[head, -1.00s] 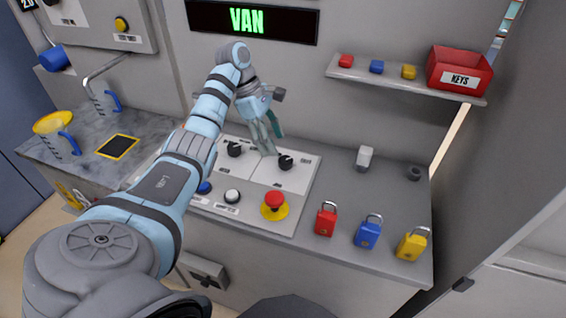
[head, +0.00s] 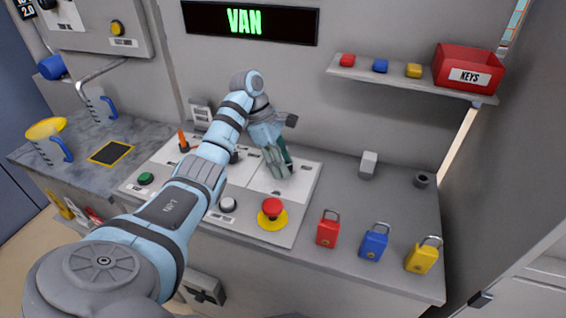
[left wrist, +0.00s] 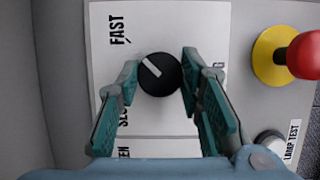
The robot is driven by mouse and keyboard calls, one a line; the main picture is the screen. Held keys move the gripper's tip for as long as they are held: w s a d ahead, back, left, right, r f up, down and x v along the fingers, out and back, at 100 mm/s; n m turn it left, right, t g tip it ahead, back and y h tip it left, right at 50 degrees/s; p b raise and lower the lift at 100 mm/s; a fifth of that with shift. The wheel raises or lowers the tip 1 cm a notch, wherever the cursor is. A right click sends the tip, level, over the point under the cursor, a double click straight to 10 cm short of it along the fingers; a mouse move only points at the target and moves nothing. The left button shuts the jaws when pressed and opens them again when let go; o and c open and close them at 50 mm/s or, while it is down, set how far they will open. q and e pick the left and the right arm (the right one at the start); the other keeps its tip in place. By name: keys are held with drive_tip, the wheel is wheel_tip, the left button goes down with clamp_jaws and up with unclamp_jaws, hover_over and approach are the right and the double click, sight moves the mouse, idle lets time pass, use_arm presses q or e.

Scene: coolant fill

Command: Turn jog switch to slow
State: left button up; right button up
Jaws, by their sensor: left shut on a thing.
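The jog switch (left wrist: 160,73) is a round black knob on a white plate (left wrist: 190,20). Its white mark points up and left in the left wrist view, toward the FAST label (left wrist: 117,29). The SLOW label (left wrist: 124,114) is partly hidden by a finger. My left gripper (head: 281,175) is down at the right-hand knob of the panel. Its teal fingers, also in the left wrist view (left wrist: 160,82), are closed on either side of the switch. In the head view the fingers hide the knob. My right gripper is not in view.
A red emergency button (head: 271,207) on a yellow base and a white button (head: 228,205) sit in front of the gripper. Red, blue and yellow padlocks (head: 374,243) stand to the right. A shelf (head: 400,79) juts from the wall behind.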

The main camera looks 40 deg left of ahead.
use_arm(q)
drive_tip(key=shift+s+r+n+t+y+p, duration=0.15)
drive_tip(key=shift+n+t+y+p, duration=0.25)
drive_tip(key=shift+n+p, duration=1)
drive_tip(key=n+p, duration=0.1)
drive_tip(key=n, duration=0.2)
drive_tip(key=n+t+y+p, duration=0.1)
drive_tip(key=n, duration=0.1)
drive_tip(key=shift+d+n, duration=0.2)
drive_tip(key=shift+n, duration=0.2)
drive_tip(key=n+y+p, duration=0.1)
drive_tip(key=n, duration=0.1)
drive_tip(key=n+t+y+p, duration=0.1)
drive_tip(key=n, duration=0.1)
drive_tip(key=shift+s+d+n+p, duration=0.1)
drive_tip(key=shift+n+p, duration=0.2)
drive_tip(key=n+y+p, duration=0.1)
drive_tip(key=n, duration=0.3)
drive_tip(key=shift+d+f+n+y+p, duration=0.1)
drive_tip(key=shift+f+n+y+p, duration=0.1)
drive_tip(key=shift+n+y+p, duration=0.2)
drive_tip(key=o, duration=1.1)
drive_tip(key=shift+o, duration=0.2)
